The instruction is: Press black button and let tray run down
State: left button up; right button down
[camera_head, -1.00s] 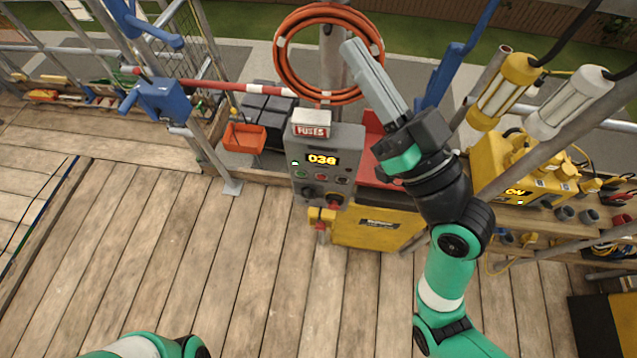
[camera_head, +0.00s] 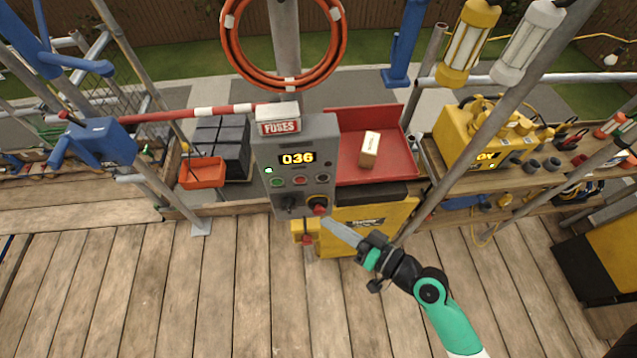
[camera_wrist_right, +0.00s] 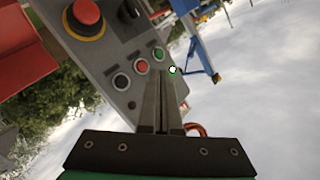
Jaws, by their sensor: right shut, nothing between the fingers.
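The grey control box (camera_head: 325,145) shows 036 on its yellow display. Its black button (camera_head: 321,177) is the rightmost of the small row; it also shows in the right wrist view (camera_wrist_right: 122,80). Red (camera_wrist_right: 142,66) and green (camera_wrist_right: 158,54) buttons sit beside it. The red tray (camera_head: 398,155), behind and right of the box, carries a small tan packet (camera_head: 369,149). My right gripper (camera_head: 328,224) is shut and empty, its tips low in front of the box; the wrist view (camera_wrist_right: 160,75) shows them overlapping the button row. Contact cannot be told. My left gripper is out of view.
A red mushroom knob (camera_head: 319,206) sits on the box's lower face, near my right fingertips. A yellow panel (camera_head: 385,215) stands below the tray. An orange hose coil (camera_head: 232,50) hangs above the box. Wooden decking in front is open.

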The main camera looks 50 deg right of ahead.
aim_at(323, 178)
jog(key=shift+d+f, duration=0.25)
jog(key=w+d+b, duration=0.1)
jog(key=w+d, duration=0.4)
jog(key=w, duration=0.1)
jog(key=shift+w+d, duration=0.3)
jog(key=shift+w, duration=0.1)
jog(key=shift+d+b, duration=0.1)
jog(key=shift+b, duration=0.25)
dwell(1.7)
jog(key=shift+w+d, duration=0.15)
jog(key=shift+w, duration=0.15)
